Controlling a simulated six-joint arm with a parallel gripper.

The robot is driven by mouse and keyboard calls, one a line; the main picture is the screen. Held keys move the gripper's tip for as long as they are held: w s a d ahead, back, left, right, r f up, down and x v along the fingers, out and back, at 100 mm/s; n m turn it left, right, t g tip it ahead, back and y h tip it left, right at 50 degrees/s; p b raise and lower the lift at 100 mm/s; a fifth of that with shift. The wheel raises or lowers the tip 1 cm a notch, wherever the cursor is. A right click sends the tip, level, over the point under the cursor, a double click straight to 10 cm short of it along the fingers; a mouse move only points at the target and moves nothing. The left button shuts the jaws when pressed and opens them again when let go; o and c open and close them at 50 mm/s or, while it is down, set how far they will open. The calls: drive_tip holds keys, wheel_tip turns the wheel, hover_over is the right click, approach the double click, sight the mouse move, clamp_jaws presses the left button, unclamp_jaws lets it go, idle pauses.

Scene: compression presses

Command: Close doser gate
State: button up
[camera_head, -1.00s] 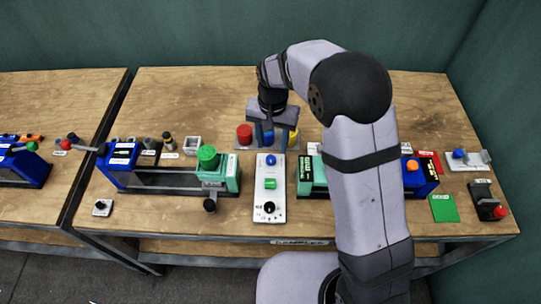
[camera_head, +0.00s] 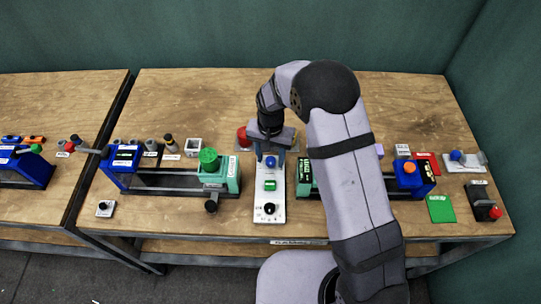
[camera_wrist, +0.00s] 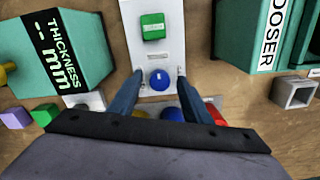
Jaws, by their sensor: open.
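The doser is a teal block marked DOSER (camera_wrist: 270,30) at the upper right of the wrist view. In the head view a teal block with a round green cap (camera_head: 208,158) stands left of a white panel (camera_head: 269,196). The panel carries a blue knob (camera_head: 270,162), a green button (camera_head: 269,185) and a black dial (camera_head: 269,209). My gripper (camera_head: 270,157) is open at the panel's far end. In the wrist view its fingers stand on either side of the blue knob (camera_wrist: 159,79), apart from it. I cannot tell which part is the gate.
A teal block marked THICKNESS mm (camera_wrist: 60,50) stands on the panel's other side. Behind the panel are a red cylinder (camera_head: 243,137) and blue pieces, partly hidden by my gripper. A small grey square frame (camera_head: 193,146) stands behind the doser. My arm hides part of the right press.

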drive_tip(key=shift+f, duration=0.1)
drive_tip(key=c, duration=1)
drive_tip(key=shift+c, duration=0.2)
drive_tip(key=shift+n, duration=0.4)
drive_tip(key=n, duration=0.3)
drive_tip(key=shift+n, duration=0.3)
drive_tip(key=n, duration=0.4)
drive_tip(key=shift+b, duration=0.4)
drive_tip(key=n, duration=0.5)
drive_tip(key=shift+d, duration=0.1)
drive_tip(key=shift+w+n, duration=0.1)
drive_tip(key=shift+n, duration=2.2)
